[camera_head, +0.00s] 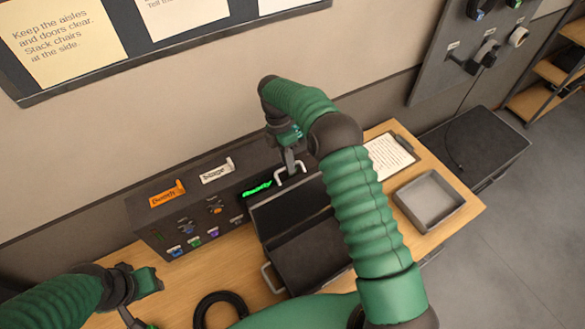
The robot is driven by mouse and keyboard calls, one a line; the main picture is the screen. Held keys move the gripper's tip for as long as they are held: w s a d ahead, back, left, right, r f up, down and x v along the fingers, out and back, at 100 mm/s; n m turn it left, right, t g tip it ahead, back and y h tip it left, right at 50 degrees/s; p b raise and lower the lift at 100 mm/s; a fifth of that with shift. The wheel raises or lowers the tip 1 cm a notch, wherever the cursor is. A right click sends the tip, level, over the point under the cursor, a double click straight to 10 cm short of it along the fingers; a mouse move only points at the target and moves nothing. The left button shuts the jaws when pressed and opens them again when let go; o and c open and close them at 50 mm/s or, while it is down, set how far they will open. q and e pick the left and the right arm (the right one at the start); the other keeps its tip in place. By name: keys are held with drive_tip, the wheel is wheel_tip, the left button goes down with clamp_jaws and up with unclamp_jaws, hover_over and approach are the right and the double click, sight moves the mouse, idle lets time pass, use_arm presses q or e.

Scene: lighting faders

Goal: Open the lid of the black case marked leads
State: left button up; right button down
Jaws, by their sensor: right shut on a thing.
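The black case (312,255) stands on the wooden table with its lid (290,208) raised and leaning back, so its dark inside shows. A pale handle (291,175) is at the lid's upper edge. My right gripper (290,166) is shut on this handle; its fingertips are small in the view. My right arm covers the right part of the case. I cannot see the leads marking. My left gripper (132,318) is low at the left, apart from the case, partly cut off by the lower edge; its fingers are unclear.
A dark control box (165,222) with coloured faders, orange and white labels and a green lit sign stands behind the case. A black cable coil (219,305) lies in front. A grey tray (430,200) and a clipboard (388,157) are at the right.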

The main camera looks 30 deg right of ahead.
drive_tip(key=shift+w+a+f+b, duration=0.1)
drive_tip(key=shift+w+f+b, duration=0.1)
drive_tip(key=shift+w+f, duration=0.35)
drive_tip(key=shift+w+f+b, duration=0.15)
drive_tip(key=shift+w+f, duration=0.05)
drive_tip(key=shift+w, duration=0.5)
drive_tip(key=c, duration=1.7)
unclamp_jaws()
drive_tip(key=shift+w, duration=0.1)
drive_tip(key=shift+o, duration=1.1)
drive_tip(key=shift+w+d, duration=0.15)
drive_tip(key=shift+d, duration=0.05)
